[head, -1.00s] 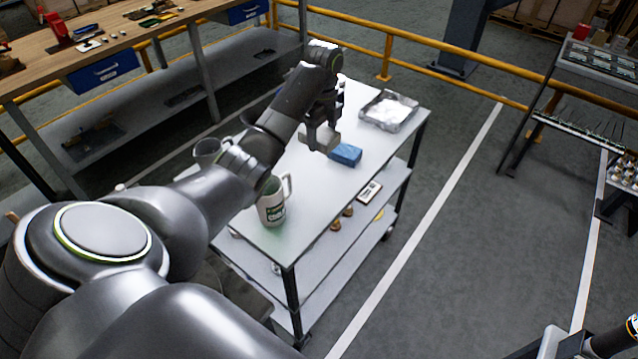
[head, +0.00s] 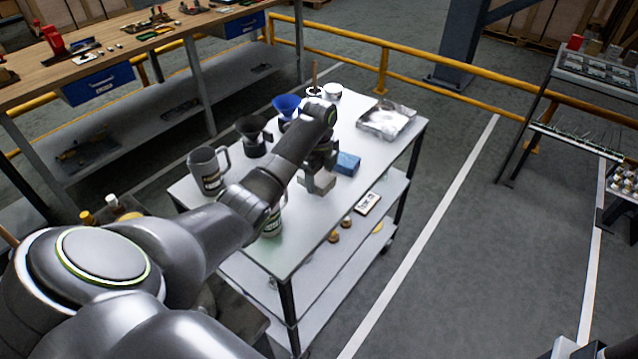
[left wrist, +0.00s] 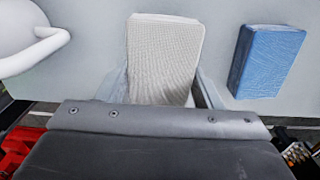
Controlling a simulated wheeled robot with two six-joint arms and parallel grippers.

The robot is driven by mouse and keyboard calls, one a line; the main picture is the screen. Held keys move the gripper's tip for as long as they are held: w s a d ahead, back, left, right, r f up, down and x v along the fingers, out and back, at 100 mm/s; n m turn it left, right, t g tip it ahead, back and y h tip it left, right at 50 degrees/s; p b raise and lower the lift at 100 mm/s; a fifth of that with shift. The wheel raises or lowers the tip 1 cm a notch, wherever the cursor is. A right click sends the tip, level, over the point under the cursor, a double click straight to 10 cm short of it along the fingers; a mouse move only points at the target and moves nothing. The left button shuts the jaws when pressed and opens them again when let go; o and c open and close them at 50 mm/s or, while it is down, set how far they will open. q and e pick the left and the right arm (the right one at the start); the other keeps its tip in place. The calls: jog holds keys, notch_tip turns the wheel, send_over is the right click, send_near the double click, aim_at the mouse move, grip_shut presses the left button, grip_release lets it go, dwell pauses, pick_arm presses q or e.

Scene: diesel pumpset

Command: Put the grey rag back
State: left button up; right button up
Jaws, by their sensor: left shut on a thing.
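The grey rag (head: 318,184) is a pale grey folded block with a woven face. My left gripper (head: 320,172) is shut on it, over the front right part of the white cart top (head: 300,225). In the left wrist view the rag (left wrist: 163,55) stands out between the two fingers. Whether its underside touches the cart top cannot be told. A blue folded block (head: 347,163) lies just behind and right of the rag, apart from it; it also shows in the left wrist view (left wrist: 266,60). My right gripper is not in view.
A mug (head: 270,225) stands left of the rag, partly behind my arm. A grey jug (head: 207,170), black funnel (head: 254,135) and blue funnel (head: 286,105) stand farther left and back. A metal tray (head: 386,118) sits at the back right. A lower shelf (head: 325,285) holds small items.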

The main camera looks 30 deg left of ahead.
aim_at(319, 177)
pick_arm(q)
jog(key=shift+f, duration=1.35)
jog(key=o, duration=0.9)
jog(key=shift+f, duration=0.1)
jog(key=shift+o, duration=0.2)
jog(key=shift+r, duration=0.2)
notch_tip(319, 177, up, 9)
jog(key=shift+r+b, duration=0.2)
jog(key=shift+b, duration=0.55)
jog(key=shift+r+p, duration=0.6)
jog(key=shift+r, duration=0.15)
jog(key=shift+r+p, duration=0.35)
jog(key=shift+r, duration=0.15)
